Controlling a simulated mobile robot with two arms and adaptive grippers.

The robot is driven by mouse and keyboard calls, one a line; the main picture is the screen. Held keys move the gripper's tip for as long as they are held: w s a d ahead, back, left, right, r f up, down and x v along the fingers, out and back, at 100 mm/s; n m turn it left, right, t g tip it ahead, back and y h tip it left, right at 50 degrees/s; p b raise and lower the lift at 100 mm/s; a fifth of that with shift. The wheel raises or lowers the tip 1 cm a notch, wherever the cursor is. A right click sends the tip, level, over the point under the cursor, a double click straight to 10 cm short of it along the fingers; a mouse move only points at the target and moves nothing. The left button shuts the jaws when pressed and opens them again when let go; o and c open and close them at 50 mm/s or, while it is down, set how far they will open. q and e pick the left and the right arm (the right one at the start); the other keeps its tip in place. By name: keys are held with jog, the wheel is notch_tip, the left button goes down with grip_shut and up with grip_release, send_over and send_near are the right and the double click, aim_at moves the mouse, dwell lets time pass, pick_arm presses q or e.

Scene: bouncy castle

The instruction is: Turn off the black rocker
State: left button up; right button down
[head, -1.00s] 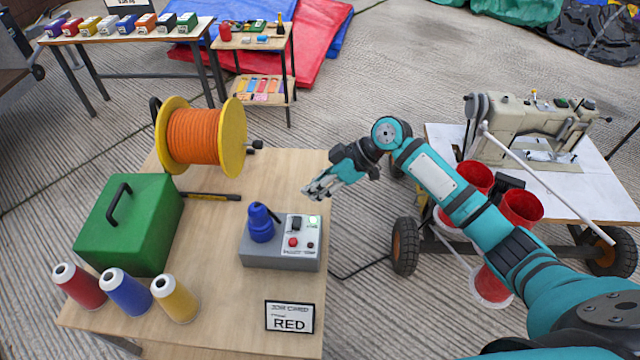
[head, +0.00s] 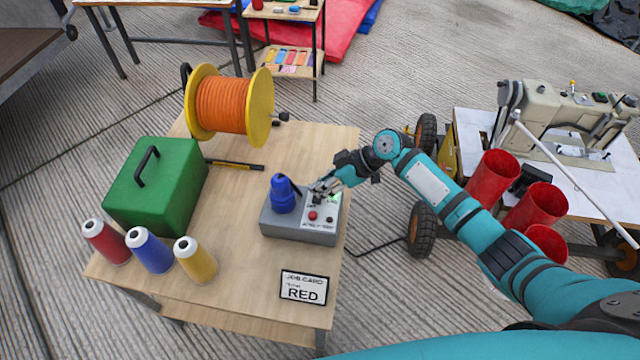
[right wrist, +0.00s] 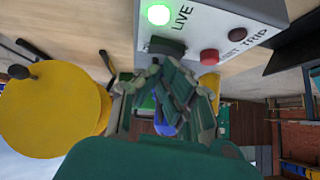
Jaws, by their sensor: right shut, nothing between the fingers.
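The grey switch box (head: 290,229) stands on the wooden table, with a blue plug or connector (head: 283,195) on its left part. Its right panel has a red button (head: 312,216), which also shows in the right wrist view (right wrist: 209,57). The black rocker (right wrist: 163,46) sits beside a lit green lamp (right wrist: 158,14) marked LIVE. My right gripper (head: 318,188) is shut and empty at the panel's far edge, partly hiding the rocker in the head view. In the right wrist view its fingertips are close to the rocker; I cannot tell if they touch. My left gripper is not in view.
An orange cable reel (head: 225,106), a green case (head: 157,190), several thread cones (head: 150,252) and a job card reading RED (head: 304,287) share the table. A sewing machine (head: 565,115) and red tubs (head: 492,177) stand to the right.

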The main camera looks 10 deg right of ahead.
jog(key=shift+s+f, duration=0.25)
jog(key=shift+f, duration=0.15)
jog(key=shift+r+t, duration=0.1)
jog(key=shift+t, duration=0.2)
jog(key=shift+w+d+f+b, duration=0.2)
jog(key=shift+w+d+b, duration=0.15)
jog(key=shift+w+b, duration=0.45)
jog(key=shift+s, duration=0.15)
